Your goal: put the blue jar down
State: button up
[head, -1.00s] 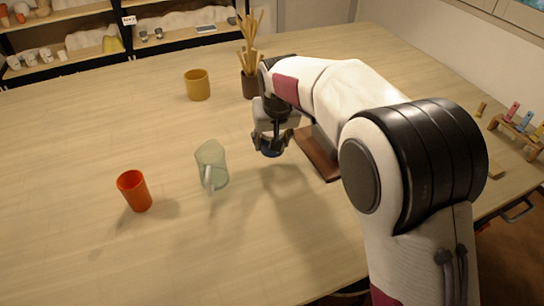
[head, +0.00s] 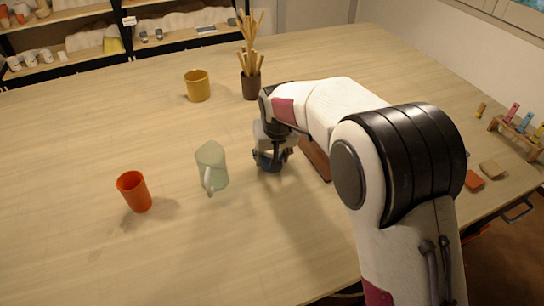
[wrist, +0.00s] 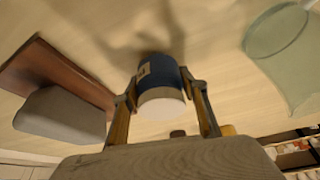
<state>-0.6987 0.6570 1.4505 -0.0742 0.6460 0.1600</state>
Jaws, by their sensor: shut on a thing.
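The blue jar (wrist: 163,73) is between the two fingers of my gripper (wrist: 165,98) in the wrist view. It has a dark blue body, a small tan label and a pale end facing the camera. In the head view my gripper (head: 270,158) is low over the table, right of the pale green pitcher (head: 211,166). There the jar (head: 270,167) shows only as a dark bit under the gripper, mostly hidden. My gripper is shut on the jar. I cannot tell whether the jar's base touches the table.
A brown board (head: 316,158) lies just right of my gripper; a grey block (wrist: 62,115) is on it. An orange cup (head: 134,191) stands left, a yellow mug (head: 197,86) and a dark pot of wooden tools (head: 251,84) behind. The table's near middle is clear.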

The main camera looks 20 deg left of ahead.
jog(key=shift+f, duration=0.25)
jog(key=o, duration=1.3)
jog(key=shift+r, duration=0.1)
jog(key=shift+s+d+r, duration=0.1)
jog(key=shift+s+r, duration=0.1)
jog(key=shift+r, duration=0.45)
jog(key=v, duration=1.1)
jog(key=shift+d+f, duration=0.1)
